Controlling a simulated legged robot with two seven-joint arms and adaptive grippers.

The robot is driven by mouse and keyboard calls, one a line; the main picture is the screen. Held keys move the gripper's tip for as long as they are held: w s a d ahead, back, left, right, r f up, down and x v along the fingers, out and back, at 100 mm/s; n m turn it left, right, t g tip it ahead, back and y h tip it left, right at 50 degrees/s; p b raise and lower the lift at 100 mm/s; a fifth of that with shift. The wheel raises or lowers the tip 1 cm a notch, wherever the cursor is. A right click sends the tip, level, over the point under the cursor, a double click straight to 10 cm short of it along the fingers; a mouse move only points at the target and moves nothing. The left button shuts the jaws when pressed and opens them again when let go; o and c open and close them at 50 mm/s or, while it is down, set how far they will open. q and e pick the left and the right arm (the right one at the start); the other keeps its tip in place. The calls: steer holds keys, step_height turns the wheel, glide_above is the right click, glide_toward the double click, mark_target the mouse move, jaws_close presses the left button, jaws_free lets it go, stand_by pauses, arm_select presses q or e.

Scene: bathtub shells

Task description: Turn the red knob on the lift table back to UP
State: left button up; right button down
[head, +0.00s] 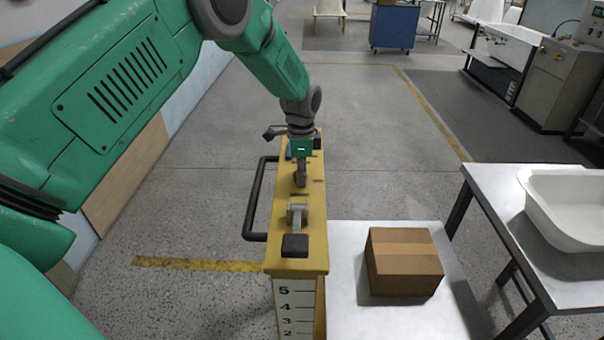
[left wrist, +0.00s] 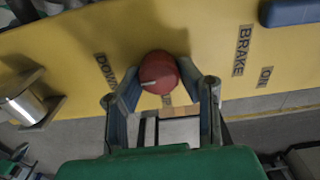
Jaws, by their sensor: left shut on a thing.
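The red knob (left wrist: 158,72) sits on the yellow top of the lift table (head: 317,240). Its pale pointer mark lies on its lower left, roughly toward the DOWN label (left wrist: 105,72) in the left wrist view. In the head view the left gripper (head: 300,178) reaches down onto the yellow top and mostly hides the knob. My right gripper is not in view.
A metal lever with a black pad (head: 295,245) stands nearer on the yellow top. BRAKE (left wrist: 242,52) and ON labels and a blue part (left wrist: 288,11) lie on the other side. A black handle (head: 254,200) sticks out left. A cardboard box (head: 403,262) rests on the grey platform.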

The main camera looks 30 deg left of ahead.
arm_select(q)
steer(key=shift+n, duration=0.5)
steer(key=n+p, duration=0.1)
steer(key=n, duration=0.2)
steer(key=shift+a, duration=0.2)
steer(key=n+p, duration=0.1)
steer(key=n, duration=0.3)
steer(key=shift+n, duration=0.4)
steer(key=n, duration=0.4)
steer(key=shift+s+f+n+p, duration=0.1)
steer(key=shift+n+p, duration=0.2)
steer(key=shift+f+n, duration=0.1)
steer(key=shift+n, duration=1.8)
steer(key=shift+s+n, duration=0.15)
steer(key=shift+n, duration=0.15)
steer(key=o, duration=1.1)
steer(key=shift+o, duration=0.2)
steer(key=shift+r, duration=0.25)
